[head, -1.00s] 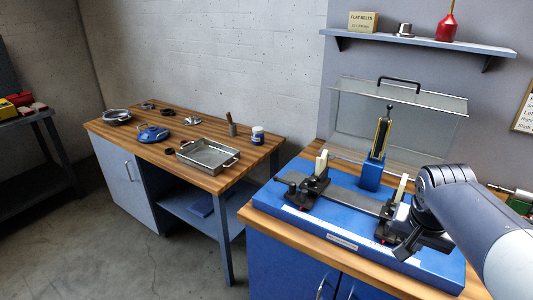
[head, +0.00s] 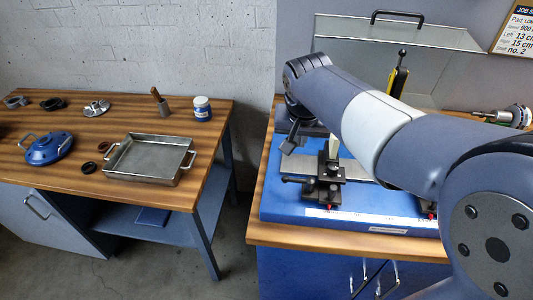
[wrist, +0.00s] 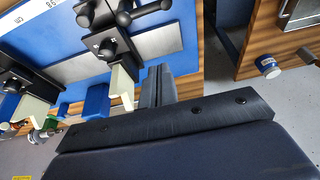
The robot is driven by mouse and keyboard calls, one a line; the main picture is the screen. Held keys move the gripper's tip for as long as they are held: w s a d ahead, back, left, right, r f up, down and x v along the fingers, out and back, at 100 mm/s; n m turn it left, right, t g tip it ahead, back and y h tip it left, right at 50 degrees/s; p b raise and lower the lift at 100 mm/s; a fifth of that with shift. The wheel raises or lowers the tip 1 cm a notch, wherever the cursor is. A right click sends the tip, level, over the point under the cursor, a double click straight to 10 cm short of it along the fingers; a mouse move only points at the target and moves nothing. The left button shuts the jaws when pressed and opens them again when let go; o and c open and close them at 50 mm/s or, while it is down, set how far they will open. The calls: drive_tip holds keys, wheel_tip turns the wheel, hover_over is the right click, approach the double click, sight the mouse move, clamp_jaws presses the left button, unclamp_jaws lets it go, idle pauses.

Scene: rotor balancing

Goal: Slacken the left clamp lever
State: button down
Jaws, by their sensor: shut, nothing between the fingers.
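The left stand (head: 325,187) is a black block on the blue base of the balancing machine, with a pale upright piece behind it. Its dark clamp lever (head: 291,180) sticks out to the left in the head view.
My arm crosses above the machine and hides much of its right side. A clear guard (head: 400,45) with a black handle stands behind. The wooden bench at left holds a metal tray (head: 150,160), a blue lidded item (head: 47,148) and a blue-labelled jar (head: 202,108).

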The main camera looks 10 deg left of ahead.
drive_tip(key=shift+a, duration=0.15)
drive_tip(key=shift+w, duration=0.1)
idle(0.6)
drive_tip(key=p+x, duration=0.1)
drive_tip(key=x, duration=0.9)
drive_tip(key=shift+f, duration=0.1)
drive_tip(key=s, duration=0.3)
drive_tip(key=shift+s+f+p, duration=0.1)
drive_tip(key=shift+s+p, duration=0.05)
drive_tip(key=shift+p, duration=0.15)
drive_tip(key=shift+s+a+f, duration=0.1)
drive_tip(key=shift+s+f, duration=0.05)
drive_tip(key=shift+s, duration=0.2)
